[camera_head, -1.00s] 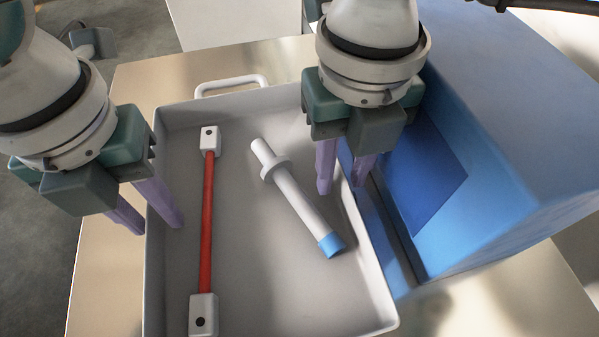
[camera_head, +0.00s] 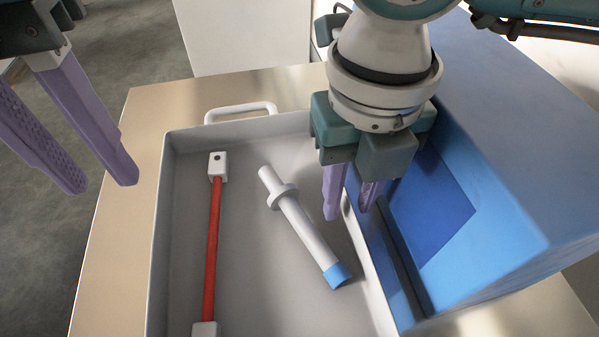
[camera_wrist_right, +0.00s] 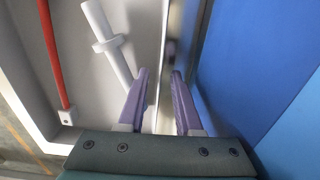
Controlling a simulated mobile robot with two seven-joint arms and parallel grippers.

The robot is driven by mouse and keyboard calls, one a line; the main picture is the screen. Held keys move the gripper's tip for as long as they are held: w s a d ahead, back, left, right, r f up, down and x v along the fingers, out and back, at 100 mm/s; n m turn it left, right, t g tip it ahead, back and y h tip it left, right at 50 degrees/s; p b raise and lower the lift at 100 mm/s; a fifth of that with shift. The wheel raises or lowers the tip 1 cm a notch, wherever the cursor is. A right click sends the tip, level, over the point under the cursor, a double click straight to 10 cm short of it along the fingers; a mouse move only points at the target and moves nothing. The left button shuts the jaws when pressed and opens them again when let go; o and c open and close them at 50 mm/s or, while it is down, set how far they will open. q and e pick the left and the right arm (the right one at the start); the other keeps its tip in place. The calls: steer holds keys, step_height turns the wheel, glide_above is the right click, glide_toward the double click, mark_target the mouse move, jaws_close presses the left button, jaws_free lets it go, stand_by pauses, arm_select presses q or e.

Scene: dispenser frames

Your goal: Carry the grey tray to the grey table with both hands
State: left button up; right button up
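The grey tray (camera_head: 190,250) rests on a beige, shiny tabletop (camera_head: 115,235), its back handle (camera_head: 240,110) showing. It also shows in the right wrist view (camera_wrist_right: 85,75). In it lie a red rod with white ends (camera_head: 212,235) and a white tube with a blue tip (camera_head: 300,225). My right gripper (camera_head: 350,210) is open, its fingers on either side of the tray's right wall; the right wrist view shows a gap between the fingertips (camera_wrist_right: 160,75). My left gripper (camera_head: 102,184) is open and empty, left of the tray and apart from it. I cannot tell which surface is the grey table.
A large blue box (camera_head: 500,190) stands close along the tray's right side, leaving little room by my right gripper. A white block (camera_head: 245,35) stands behind the tabletop. Grey floor (camera_head: 130,50) shows at the left. The tabletop left of the tray is clear.

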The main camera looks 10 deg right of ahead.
step_height(320, 180, up, 11)
stand_by(0.3)
steer(key=shift+s+r, duration=0.1)
stand_by(0.4)
